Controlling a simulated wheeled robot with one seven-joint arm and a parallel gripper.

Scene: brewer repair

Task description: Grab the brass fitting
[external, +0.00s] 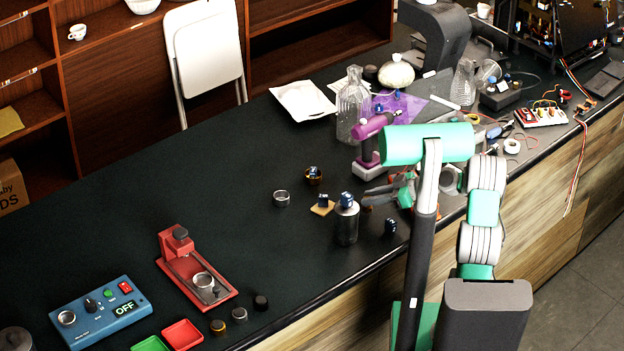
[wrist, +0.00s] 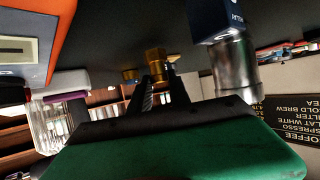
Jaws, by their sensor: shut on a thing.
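The brass fitting (wrist: 155,60) shows at the tips of my dark fingers in the wrist view, and my gripper (wrist: 160,78) is shut on it. In the external view my gripper (external: 372,197) reaches left, low over the dark counter, just right of a metal canister with a blue cube on top. A small brownish bit (external: 367,208) shows by the fingertips there; it is too small to tell its shape. The wrist view is tilted and the fingers hide part of the fitting. A second, smaller brass-coloured piece (wrist: 130,75) shows beyond it.
The metal canister (external: 346,225) stands close left of my fingers; it also looms in the wrist view (wrist: 236,66). A dark-blue piece (external: 390,227) lies near the counter edge.

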